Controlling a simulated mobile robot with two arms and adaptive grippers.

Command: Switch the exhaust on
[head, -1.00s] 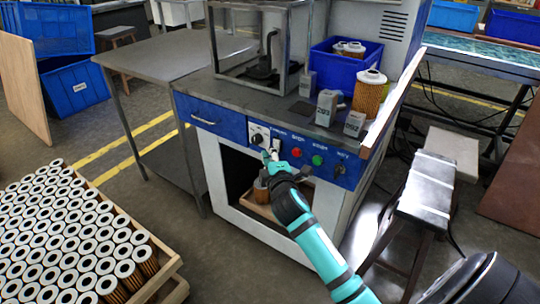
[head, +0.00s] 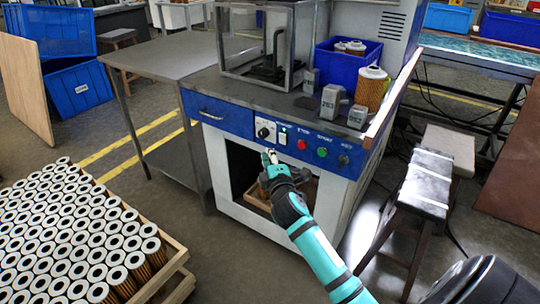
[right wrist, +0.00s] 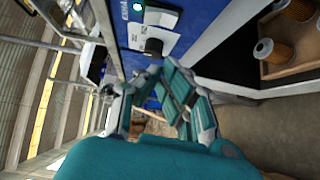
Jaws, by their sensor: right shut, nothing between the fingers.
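The blue control panel (head: 312,146) is on the front of the workbench. It carries a white plate with a black knob (head: 265,132) and a white switch (head: 282,139) with a lit green lamp (head: 282,129) above it. In the right wrist view the knob (right wrist: 153,46), the switch (right wrist: 160,17) and the green lamp (right wrist: 138,7) show beyond the fingers. My left gripper is out of view.
Red (head: 302,144) and green (head: 322,152) buttons sit to the right on the panel. Grey blocks, a filter cartridge (head: 371,90) and a blue bin (head: 342,64) stand on the bench. Below is an open compartment holding a tray. A crate of cartridges fills the lower left.

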